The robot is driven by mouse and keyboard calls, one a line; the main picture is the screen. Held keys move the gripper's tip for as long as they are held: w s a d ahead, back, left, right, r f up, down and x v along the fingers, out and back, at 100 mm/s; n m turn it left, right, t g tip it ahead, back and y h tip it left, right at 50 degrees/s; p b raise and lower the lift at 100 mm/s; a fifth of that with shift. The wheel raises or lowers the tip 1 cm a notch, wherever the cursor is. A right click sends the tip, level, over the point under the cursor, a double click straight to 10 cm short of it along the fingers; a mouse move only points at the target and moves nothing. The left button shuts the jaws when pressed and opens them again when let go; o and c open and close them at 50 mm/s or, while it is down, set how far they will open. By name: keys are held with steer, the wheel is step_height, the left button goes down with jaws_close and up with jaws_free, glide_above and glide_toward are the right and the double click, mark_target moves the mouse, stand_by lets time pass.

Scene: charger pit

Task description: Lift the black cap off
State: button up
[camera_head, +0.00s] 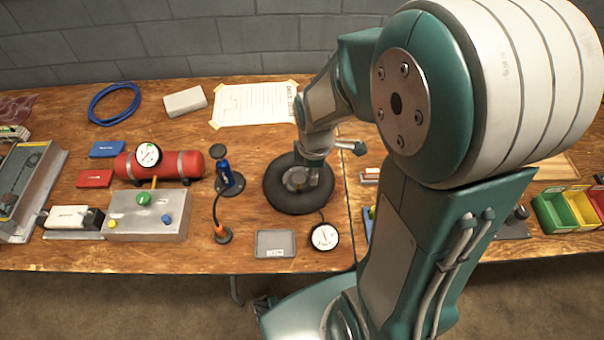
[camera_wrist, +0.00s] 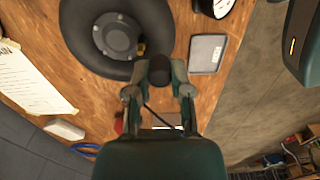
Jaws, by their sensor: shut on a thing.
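The black cap (camera_wrist: 160,69) is between the two fingers of my gripper (camera_wrist: 159,82) in the wrist view, and the fingers are shut on it. A black tyre (camera_head: 299,205) with a grey hub lies flat on the bench. The tyre (camera_wrist: 78,22) and its hub (camera_wrist: 115,36) also show in the wrist view, beside the cap. A small yellow part (camera_wrist: 141,48) shows at the hub's edge, close to the cap. Whether the cap touches anything below it, I cannot tell. In the head view my gripper (camera_head: 314,176) is over the tyre, and the cap cannot be made out.
A small grey tray (camera_head: 275,243) and a round gauge (camera_head: 324,236) lie in front of the tyre. A blue hand pump (camera_head: 227,175) and a red tank (camera_head: 178,164) stand to the left. A paper sheet (camera_head: 250,104) lies behind. Coloured bins (camera_head: 552,214) are at the right.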

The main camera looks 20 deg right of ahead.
steer(key=s+d+r, duration=0.4)
steer(key=s, duration=0.4)
steer(key=shift+s+d+r, duration=0.2)
steer(key=shift+s+r, duration=0.05)
steer(key=shift+r, duration=0.05)
